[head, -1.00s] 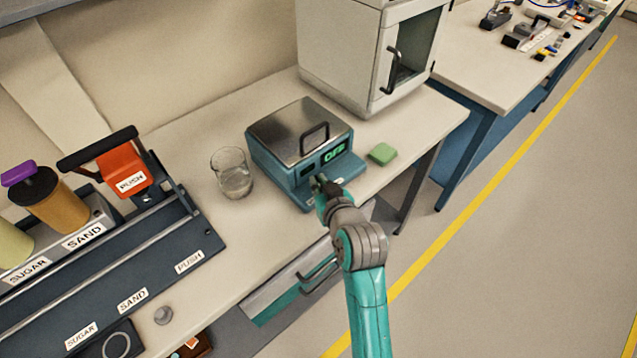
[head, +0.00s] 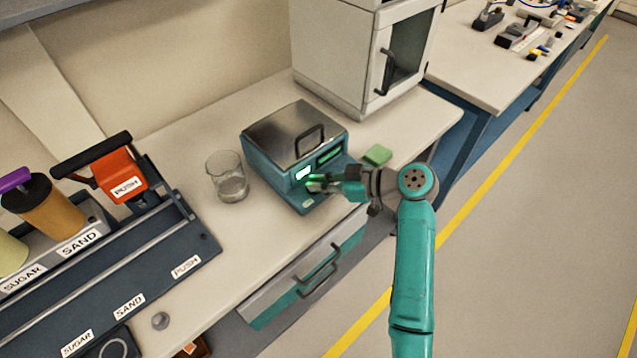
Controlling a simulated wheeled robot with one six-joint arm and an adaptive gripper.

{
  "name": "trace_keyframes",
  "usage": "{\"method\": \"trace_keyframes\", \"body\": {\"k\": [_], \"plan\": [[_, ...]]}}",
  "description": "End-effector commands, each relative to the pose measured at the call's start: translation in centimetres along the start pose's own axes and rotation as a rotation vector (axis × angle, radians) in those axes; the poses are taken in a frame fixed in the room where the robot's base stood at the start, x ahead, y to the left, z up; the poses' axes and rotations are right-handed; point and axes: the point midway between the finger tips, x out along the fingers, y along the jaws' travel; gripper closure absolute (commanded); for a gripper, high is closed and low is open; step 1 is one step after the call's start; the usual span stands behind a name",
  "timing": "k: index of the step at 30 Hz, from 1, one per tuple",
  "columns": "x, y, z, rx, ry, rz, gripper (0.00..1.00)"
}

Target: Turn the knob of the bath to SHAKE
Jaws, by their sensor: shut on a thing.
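The bath (head: 262,165) is a teal box with a steel lid and a black lid handle (head: 310,140). It stands on the bench in the head view. On its front, a small left window (head: 303,172) glows pale green-white, and its text is too small to read. The right display (head: 329,156) is darker green and shows no readable word. My gripper (head: 318,183) is shut on the knob at the bath's front, reaching in from the right. The knob is mostly hidden by the fingers, so I cannot see its pointer.
A glass beaker (head: 228,177) stands just left of the bath. A green block (head: 377,155) lies to its right, close to my arm. A white cabinet (head: 335,65) stands behind. A dispenser rack (head: 110,262) fills the left of the bench. A drawer (head: 305,285) lies below.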

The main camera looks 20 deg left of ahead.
Motion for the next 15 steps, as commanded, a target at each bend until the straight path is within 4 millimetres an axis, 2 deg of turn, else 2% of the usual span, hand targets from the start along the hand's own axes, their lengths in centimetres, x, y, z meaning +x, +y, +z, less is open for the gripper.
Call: {"method": "trace_keyframes", "body": {"k": [6, 15], "plan": [[0.02, 0.27, 0.1, -0.045, -0.002, -0.115, 1.0], [0.06, 0.32, 0.15, -0.075, -0.003, -0.188, 1.0]]}}
